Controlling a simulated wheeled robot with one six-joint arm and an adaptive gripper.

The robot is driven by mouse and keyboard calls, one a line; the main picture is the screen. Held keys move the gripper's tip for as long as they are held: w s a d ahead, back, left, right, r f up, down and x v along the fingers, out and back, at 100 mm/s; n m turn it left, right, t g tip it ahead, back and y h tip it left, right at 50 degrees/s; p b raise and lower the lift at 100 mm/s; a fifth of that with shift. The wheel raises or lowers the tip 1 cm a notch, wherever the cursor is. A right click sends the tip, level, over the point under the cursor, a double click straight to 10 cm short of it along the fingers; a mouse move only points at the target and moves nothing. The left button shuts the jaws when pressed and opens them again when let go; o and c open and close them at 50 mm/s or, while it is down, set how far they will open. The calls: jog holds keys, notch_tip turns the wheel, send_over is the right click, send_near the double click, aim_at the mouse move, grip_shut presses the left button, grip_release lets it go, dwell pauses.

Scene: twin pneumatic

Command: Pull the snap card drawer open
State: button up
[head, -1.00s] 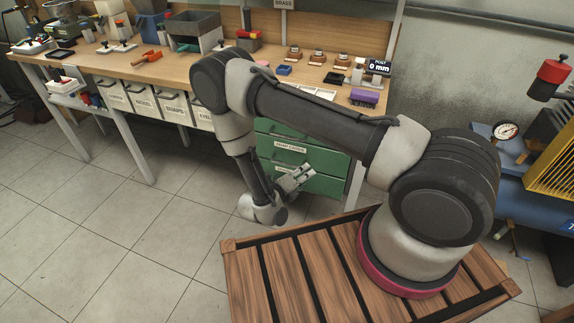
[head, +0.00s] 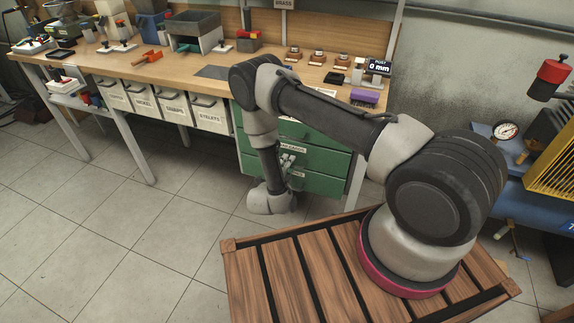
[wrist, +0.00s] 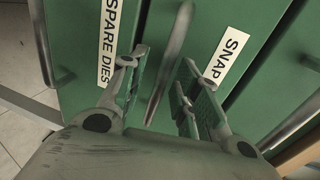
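The green drawer cabinet under the bench shows the snap card drawer (head: 325,160) in its middle, with its front flush with the cabinet. In the wrist view the drawer's white SNAP label (wrist: 226,58) is partly cut off by my right finger. Its pale bar handle (wrist: 172,55) lies between my two fingers. My gripper (wrist: 164,62) is open around the handle, with a gap visible at least on the left side. In the head view my gripper (head: 287,160) is small against the drawer front.
The SPARE DIES drawer (wrist: 75,40) lies beside it in the wrist view, with its own handle (wrist: 42,45). Another handle (wrist: 295,122) shows at right. White labelled bins (head: 175,107) hang left of the cabinet. The tiled floor (head: 120,220) in front is clear.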

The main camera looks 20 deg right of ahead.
grip_shut()
jog(key=shift+s, duration=0.1)
